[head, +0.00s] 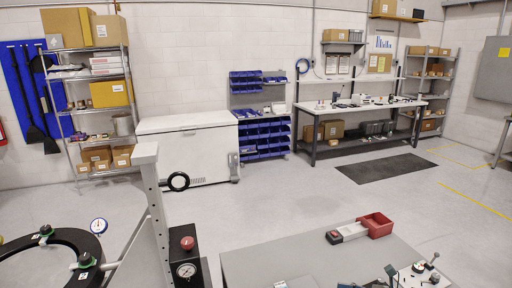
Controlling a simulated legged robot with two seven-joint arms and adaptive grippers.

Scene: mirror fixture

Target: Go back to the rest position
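Neither of my grippers shows in the head view, and no arm of mine can be made out. The fixture, a black ring (90,242) with green-topped clamps (85,260), is at the lower left, cut off by the picture's edges.
A pale upright post (155,205) rises beside a black box with a red knob (187,243) and gauge. A grey table (270,258) bears a red tray (376,225) and a small lever device (425,268). Open floor lies beyond, before a white chest (190,150) and workbench (350,108).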

